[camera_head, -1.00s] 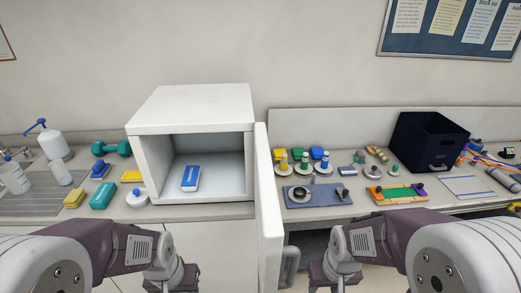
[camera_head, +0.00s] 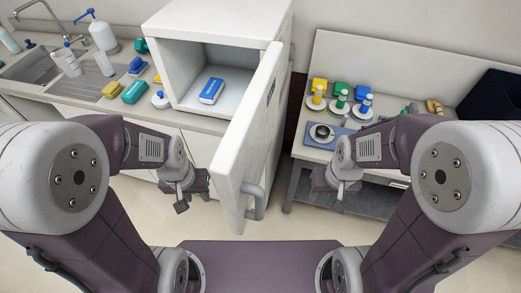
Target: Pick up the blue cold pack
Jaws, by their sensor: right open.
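The blue cold pack (camera_head: 212,90) has a white side and lies on the floor of the open white cabinet (camera_head: 170,28), near its front opening. My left gripper (camera_head: 183,204) is in front of the counter, below and to the left of the pack, and apart from it. I cannot make out its jaws. My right gripper (camera_head: 340,192) is open, to the right of the cabinet door, in front of the right-hand table, and apart from the pack.
The cabinet door (camera_head: 244,140) stands open toward me, with a handle (camera_head: 254,200), between my two grippers. A sink (camera_head: 40,66), bottles and sponges are at left. Several coloured blocks, bottles and a dark bin (camera_head: 492,98) are on the right table.

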